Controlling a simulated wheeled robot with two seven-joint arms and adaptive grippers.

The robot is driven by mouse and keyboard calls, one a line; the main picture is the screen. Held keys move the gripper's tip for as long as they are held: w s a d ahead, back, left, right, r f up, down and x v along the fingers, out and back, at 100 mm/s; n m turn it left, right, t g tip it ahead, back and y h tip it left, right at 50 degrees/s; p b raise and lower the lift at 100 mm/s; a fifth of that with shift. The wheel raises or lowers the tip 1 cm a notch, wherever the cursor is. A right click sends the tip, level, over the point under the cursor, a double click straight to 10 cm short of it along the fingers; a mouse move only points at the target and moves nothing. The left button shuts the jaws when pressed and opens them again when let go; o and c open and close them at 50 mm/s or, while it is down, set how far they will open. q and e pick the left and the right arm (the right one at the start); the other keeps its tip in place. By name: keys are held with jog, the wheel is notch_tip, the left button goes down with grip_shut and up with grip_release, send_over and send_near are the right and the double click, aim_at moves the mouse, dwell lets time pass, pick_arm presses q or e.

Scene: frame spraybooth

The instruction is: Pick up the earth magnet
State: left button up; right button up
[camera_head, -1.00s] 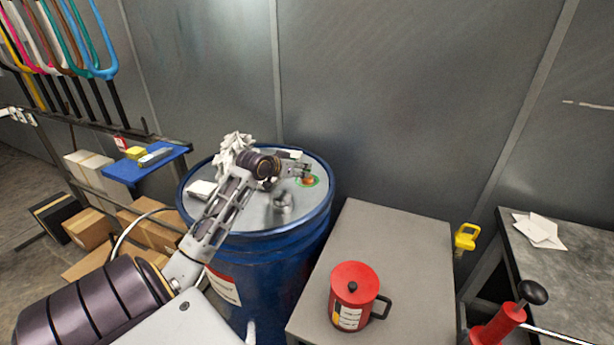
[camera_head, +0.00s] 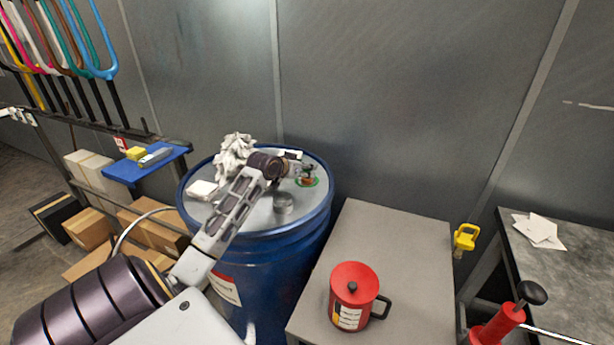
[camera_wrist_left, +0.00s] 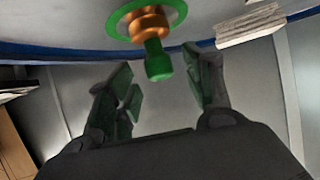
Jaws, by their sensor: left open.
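What looks like the earth magnet, a copper-coloured stub with a green disc (camera_head: 314,183) around its base, stands on the blue drum's lid near the right rim. In the left wrist view the copper body (camera_wrist_left: 150,22) and its green tip (camera_wrist_left: 158,62) show at the top. My left gripper (camera_head: 309,172) is right at it, partly covering it in the head view. In the left wrist view the open fingers (camera_wrist_left: 165,85) lie either side of the green tip, with a gap on each side. My right gripper is not in view.
The blue drum (camera_head: 265,245) also bears crumpled white rags (camera_head: 233,157), a white pad (camera_head: 202,190) and a metal cap (camera_head: 283,204). A red can (camera_head: 353,285) stands on the grey table (camera_head: 400,235). A blue shelf (camera_head: 122,172) is left of the drum.

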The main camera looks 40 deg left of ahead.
pick_arm(q)
jog(key=shift+x, duration=1.35)
jog(key=shift+r, duration=0.1)
grip_shut()
